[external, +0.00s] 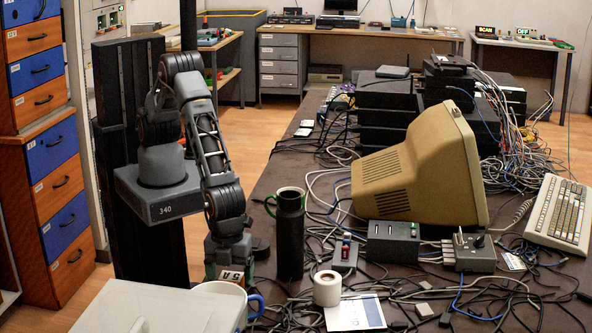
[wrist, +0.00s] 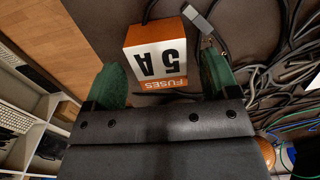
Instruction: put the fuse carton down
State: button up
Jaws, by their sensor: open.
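The fuse carton (wrist: 155,62) is a small white and orange box marked "FUSES 5A". In the external view, my gripper (external: 229,258) points down just above or around the carton (external: 232,276). Its lower part is hidden there behind a white mug and a pale bin.
A dark bottle (external: 290,235) with a green mug behind it stands right of my gripper. The white mug (external: 222,289), pale bin (external: 150,310) and tape roll (external: 327,288) are in front. A beige monitor (external: 420,170) and tangled cables crowd the table (external: 285,175).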

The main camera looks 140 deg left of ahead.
aim_at(230, 277)
notch_tip(230, 277, up, 10)
jog(key=s+a+r+n+t+b, duration=0.15)
jog(key=s+a+r+n, duration=0.25)
jog(key=s+r, duration=0.75)
jog(key=s+a+r+n+t, duration=0.1)
jog(key=s+n, duration=0.4)
jog(key=s, duration=0.8)
jog(key=shift+s+a+r+t+p, duration=0.3)
jog(key=shift+a+t, duration=0.2)
jog(key=shift+t, duration=0.15)
notch_tip(230, 277, up, 16)
jog(key=t+p, duration=0.1)
jog(key=p, duration=1.1)
jog(key=shift+d+p, duration=0.15)
jog(key=shift+p, duration=0.25)
jog(key=shift+s, duration=0.1)
